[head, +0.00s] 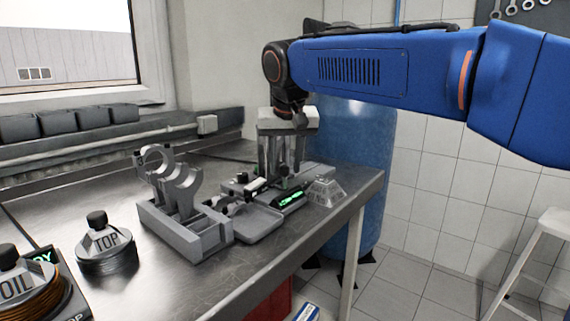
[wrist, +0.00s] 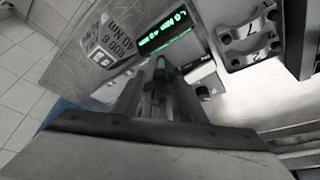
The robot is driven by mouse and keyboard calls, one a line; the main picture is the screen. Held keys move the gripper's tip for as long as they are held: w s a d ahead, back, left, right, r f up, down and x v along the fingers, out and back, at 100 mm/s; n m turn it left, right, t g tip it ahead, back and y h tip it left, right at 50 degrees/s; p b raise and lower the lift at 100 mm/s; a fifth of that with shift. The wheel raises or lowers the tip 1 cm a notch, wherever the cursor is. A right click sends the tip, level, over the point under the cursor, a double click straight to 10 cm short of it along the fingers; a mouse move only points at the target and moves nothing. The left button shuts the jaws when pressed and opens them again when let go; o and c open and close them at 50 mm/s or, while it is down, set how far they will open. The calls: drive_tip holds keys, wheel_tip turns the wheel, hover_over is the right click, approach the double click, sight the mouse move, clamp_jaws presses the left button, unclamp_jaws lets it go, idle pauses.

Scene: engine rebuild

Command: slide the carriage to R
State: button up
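My gripper (head: 284,182) points straight down over a small instrument unit (head: 293,203) with a green lit display at the bench's far right end. In the wrist view the gripper's fingers (wrist: 162,82) reach down to a small dark upright part (wrist: 160,66) beside the green display (wrist: 165,35). The fingertips and this part overlap, so I cannot tell whether they grip it or only stand around it. I cannot make out for sure which part is the carriage, and no R mark is readable.
A grey tray (head: 262,229) stands in front of the unit, with numbered caps (wrist: 248,38) nearby. A clear labelled block (head: 326,193) sits to the right by the bench edge. A grey holder (head: 186,238) with ring-ended parts stands left. The bench's front middle (head: 190,285) is clear.

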drive_tip(key=shift+f, duration=0.15)
clamp_jaws()
drive_tip(key=shift+w+d, duration=0.9)
drive_tip(key=shift+w, duration=0.25)
drive_tip(key=shift+w+d, duration=0.85)
drive_tip(key=shift+w, duration=0.35)
drive_tip(key=shift+w+d, duration=0.9)
drive_tip(key=shift+w, duration=0.25)
unclamp_jaws()
drive_tip(key=a+v, duration=0.1)
drive_tip(key=v, duration=1.6)
drive_tip(key=shift+s+d, duration=0.15)
drive_tip(key=shift+d, duration=0.3)
drive_tip(key=shift+d, duration=0.1)
